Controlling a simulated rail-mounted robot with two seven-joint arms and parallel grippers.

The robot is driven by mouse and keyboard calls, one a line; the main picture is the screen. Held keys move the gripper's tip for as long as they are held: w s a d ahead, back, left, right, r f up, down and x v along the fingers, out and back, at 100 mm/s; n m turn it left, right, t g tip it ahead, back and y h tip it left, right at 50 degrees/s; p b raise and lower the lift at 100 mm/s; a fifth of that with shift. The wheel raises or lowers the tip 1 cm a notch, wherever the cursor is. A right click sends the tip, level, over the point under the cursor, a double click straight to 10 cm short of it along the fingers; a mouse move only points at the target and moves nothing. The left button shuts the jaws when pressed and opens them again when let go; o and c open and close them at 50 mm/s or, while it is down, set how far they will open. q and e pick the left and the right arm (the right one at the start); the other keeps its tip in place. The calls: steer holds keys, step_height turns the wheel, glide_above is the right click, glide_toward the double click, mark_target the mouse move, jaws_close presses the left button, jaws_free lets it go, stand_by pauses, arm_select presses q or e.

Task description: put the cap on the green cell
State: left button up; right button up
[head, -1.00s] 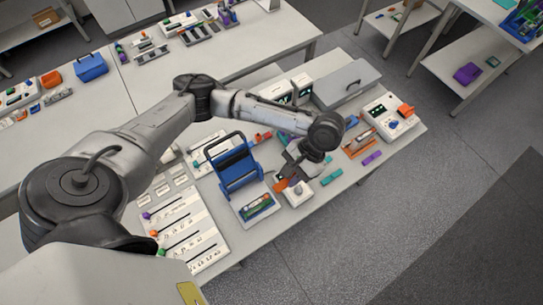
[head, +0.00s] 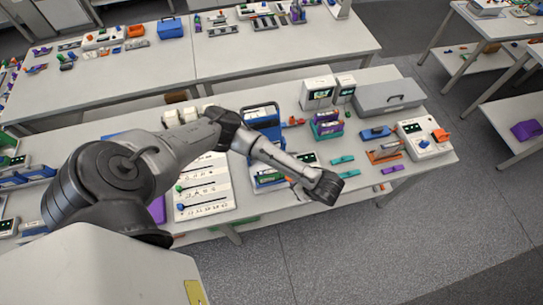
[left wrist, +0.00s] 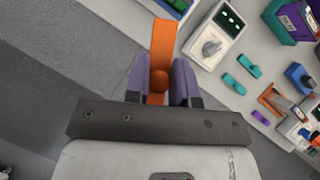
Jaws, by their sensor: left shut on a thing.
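My left gripper (left wrist: 159,88) is shut on an orange piece (left wrist: 162,50), a flat strip with a round knob, pinched between purple-grey fingers; I cannot tell if it is the cap. In the left wrist view bare floor lies behind it. In the head view my left wrist hangs by the table's front edge and hides most of the gripper. A green item (head: 269,178), perhaps the green cell, lies in a tray beside my forearm, partly hidden. A green part (left wrist: 179,4) also shows at the top of the left wrist view. My right gripper is not in view.
A white box with a knob (left wrist: 212,47) stands near the gripper. Two teal pieces (head: 343,160) and a purple piece (head: 393,170) lie to the right. A blue rack (head: 262,115) stands behind the forearm. Open floor (head: 350,250) lies in front of the table.

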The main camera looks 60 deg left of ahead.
arm_select(q)
steer(key=s+a+f+m+t+h, duration=0.1)
steer(key=a+f+m+t+h, duration=0.1)
steer(key=a+m+t+h, duration=0.2)
steer(key=s+a+f+m+t+h, duration=0.1)
steer(key=a+f+m+t+h, duration=0.1)
steer(key=a+m, duration=0.8)
steer(key=m+t+h, duration=0.1)
steer(key=m+t, duration=0.1)
steer(key=m, duration=0.7)
steer(key=shift+s+a+f+h+p, duration=0.3)
steer(key=shift+a+f+h, duration=0.05)
steer(key=shift+f+h, duration=0.05)
steer(key=shift+f, duration=0.1)
step_height(320, 180, down, 4)
steer(key=b, duration=0.3)
steer(key=shift+r, duration=0.25)
steer(key=shift+f+b, duration=1.5)
steer(key=shift+f, duration=0.3)
steer(key=shift+w+r, duration=0.15)
steer(key=shift+r, duration=0.05)
